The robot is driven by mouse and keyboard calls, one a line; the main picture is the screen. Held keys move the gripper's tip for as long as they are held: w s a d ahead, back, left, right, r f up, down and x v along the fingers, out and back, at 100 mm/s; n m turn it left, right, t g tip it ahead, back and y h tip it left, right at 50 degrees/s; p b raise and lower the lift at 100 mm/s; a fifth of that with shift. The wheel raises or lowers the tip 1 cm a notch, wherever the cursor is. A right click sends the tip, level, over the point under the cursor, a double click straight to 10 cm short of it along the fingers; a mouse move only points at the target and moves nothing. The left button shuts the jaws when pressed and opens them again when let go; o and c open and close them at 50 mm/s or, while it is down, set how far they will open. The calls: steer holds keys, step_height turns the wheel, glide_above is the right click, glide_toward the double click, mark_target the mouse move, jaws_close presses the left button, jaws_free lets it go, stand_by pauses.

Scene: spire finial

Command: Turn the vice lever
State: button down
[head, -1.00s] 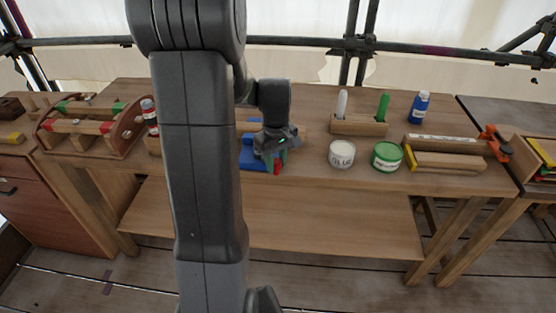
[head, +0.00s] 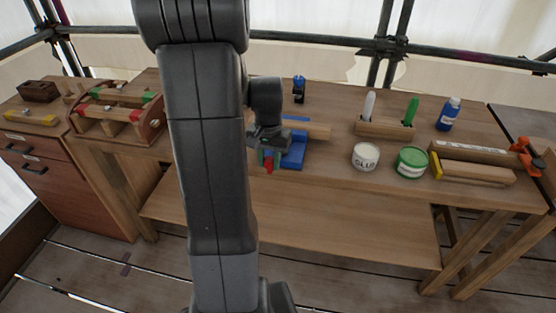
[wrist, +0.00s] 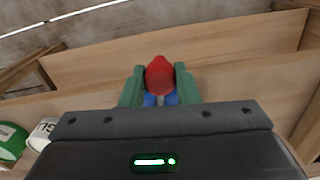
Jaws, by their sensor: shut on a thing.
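The blue vice (head: 296,149) is on the middle workbench, with a pale wooden piece (head: 312,130) at its top. My gripper (head: 266,157) is at the vice's front left, its green fingers closed on the red end of the vice lever (head: 269,168). In the wrist view the red lever end (wrist: 160,76) sits between the two green fingers of my gripper (wrist: 160,84), one on each side. A bit of blue shows just below it. The rest of the lever is hidden by the gripper.
A glue tub (head: 365,157), a green tin (head: 411,162) and a wooden block with a yellow end (head: 475,171) stand to the right. A tool carrier (head: 118,117) is on the left. The lower shelf (head: 300,222) is bare.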

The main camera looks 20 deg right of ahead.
steer(key=shift+w+a+r+m, duration=0.1)
steer(key=shift+w+a+m, duration=0.55)
steer(key=shift+m, duration=0.35)
steer(key=c, duration=1.1)
jaws_free()
step_height(320, 180, up, 14)
steer(key=shift+f, duration=0.25)
